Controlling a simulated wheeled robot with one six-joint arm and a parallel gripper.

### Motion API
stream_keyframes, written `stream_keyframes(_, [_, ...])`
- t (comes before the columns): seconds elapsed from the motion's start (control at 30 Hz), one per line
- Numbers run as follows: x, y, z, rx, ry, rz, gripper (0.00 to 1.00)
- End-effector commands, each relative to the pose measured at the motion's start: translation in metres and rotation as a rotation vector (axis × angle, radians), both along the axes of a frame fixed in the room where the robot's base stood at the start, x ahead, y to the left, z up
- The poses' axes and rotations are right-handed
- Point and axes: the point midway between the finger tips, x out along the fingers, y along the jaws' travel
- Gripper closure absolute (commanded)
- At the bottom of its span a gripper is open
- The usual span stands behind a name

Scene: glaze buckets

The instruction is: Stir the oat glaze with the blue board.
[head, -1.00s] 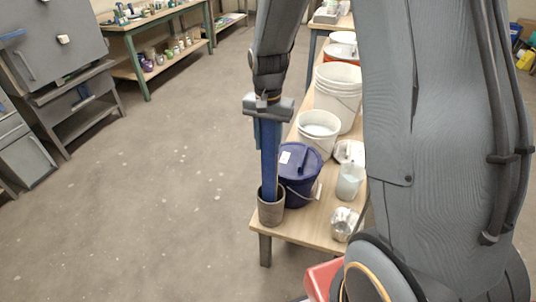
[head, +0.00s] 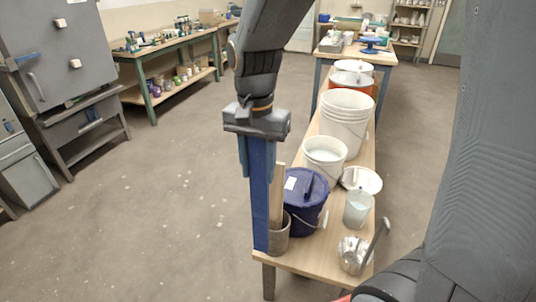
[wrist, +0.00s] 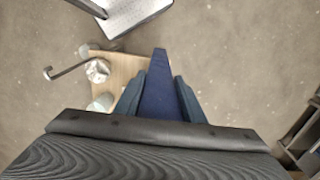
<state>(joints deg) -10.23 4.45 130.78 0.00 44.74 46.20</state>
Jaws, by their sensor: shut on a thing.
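My gripper (head: 260,150) is shut on the blue board (head: 262,205), which hangs upright from it. In the head view the board's lower end shows in front of and left of the grey pot (head: 280,235), outside it. In the wrist view the blue board (wrist: 158,95) lies between the two fingers, pointing away. An open white bucket (head: 324,160) with pale liquid stands on the bench beyond the pot. I cannot tell for certain whether this is the oat glaze; no label is readable.
A lidded dark blue bucket (head: 305,208) stands beside the pot, which holds a pale wooden stick (head: 278,185). A clear jug (head: 357,209), a metal pitcher (head: 352,256) and taller white buckets (head: 345,122) crowd the bench (head: 318,262). Open floor lies left.

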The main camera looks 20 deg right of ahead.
Motion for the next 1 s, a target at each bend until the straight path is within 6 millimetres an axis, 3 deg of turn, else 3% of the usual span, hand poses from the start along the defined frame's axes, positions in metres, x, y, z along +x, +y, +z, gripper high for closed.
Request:
stream_keyframes(0.2, [-0.035, 0.026, 0.0, 0.0, -0.001, 0.003, 0.95])
stream_keyframes(0.4, [-0.049, 0.036, 0.002, 0.0, 0.0, 0.001, 0.95])
stream_keyframes(0.63, [-0.052, 0.037, 0.011, -0.001, 0.001, -0.001, 0.95])
stream_keyframes(1.0, [-0.046, 0.035, 0.005, 0.0, 0.003, 0.014, 0.95])
